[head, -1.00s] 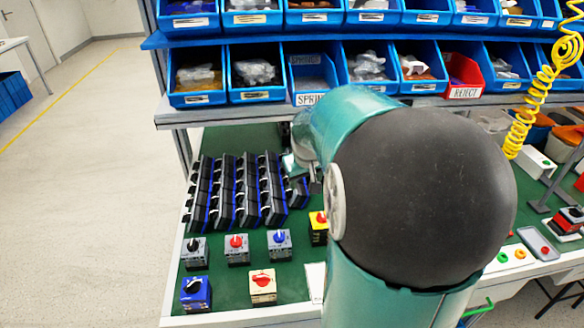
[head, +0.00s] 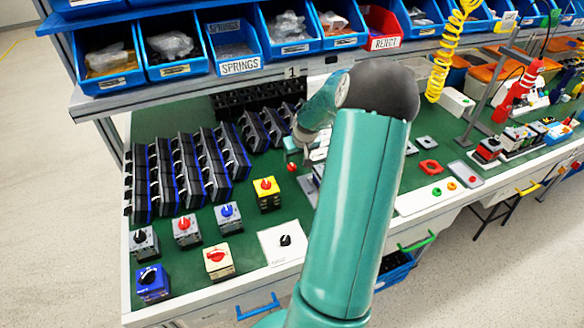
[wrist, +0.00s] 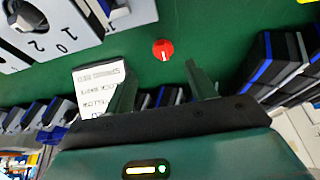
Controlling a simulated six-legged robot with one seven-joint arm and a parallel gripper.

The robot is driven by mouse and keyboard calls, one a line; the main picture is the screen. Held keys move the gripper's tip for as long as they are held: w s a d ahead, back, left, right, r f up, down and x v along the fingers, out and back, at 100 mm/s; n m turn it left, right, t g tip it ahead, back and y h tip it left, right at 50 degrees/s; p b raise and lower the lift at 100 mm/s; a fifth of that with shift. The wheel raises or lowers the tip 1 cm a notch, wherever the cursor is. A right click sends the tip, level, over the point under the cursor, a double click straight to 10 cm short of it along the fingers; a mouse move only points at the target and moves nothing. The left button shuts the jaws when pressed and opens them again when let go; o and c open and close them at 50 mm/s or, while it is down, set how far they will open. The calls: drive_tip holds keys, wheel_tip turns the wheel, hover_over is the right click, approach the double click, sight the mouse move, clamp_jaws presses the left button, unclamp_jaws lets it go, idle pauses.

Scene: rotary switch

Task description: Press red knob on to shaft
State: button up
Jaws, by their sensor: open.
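The red knob (wrist: 162,49) lies alone on the green surface in the wrist view, with a white mark on its face. A small red thing (head: 292,167) beside my gripper in the head view looks like the same knob. My gripper (wrist: 162,85) is open and empty; the knob shows beyond the gap between its two fingers, apart from both. In the head view my gripper (head: 297,147) is small, at the end of my teal arm. A grey-white switch plate (wrist: 40,45) marked 0, 1, 2 is at the wrist view's upper left. I cannot make out a bare shaft.
Rows of black and blue switch blocks (head: 185,175) stand left of my gripper. Knobbed switch boxes, including a yellow one (head: 267,195), stand in front. A printed card (wrist: 97,90) is near the left finger. Green surface around the knob is clear.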

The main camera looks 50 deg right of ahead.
sight(292, 165)
drive_tip(key=shift+w+a+x, duration=0.1)
drive_tip(key=shift+x, duration=1.45)
drive_tip(key=shift+w+a+x, duration=0.1)
drive_tip(key=shift+x, duration=1.4)
drive_tip(key=c, duration=1.1)
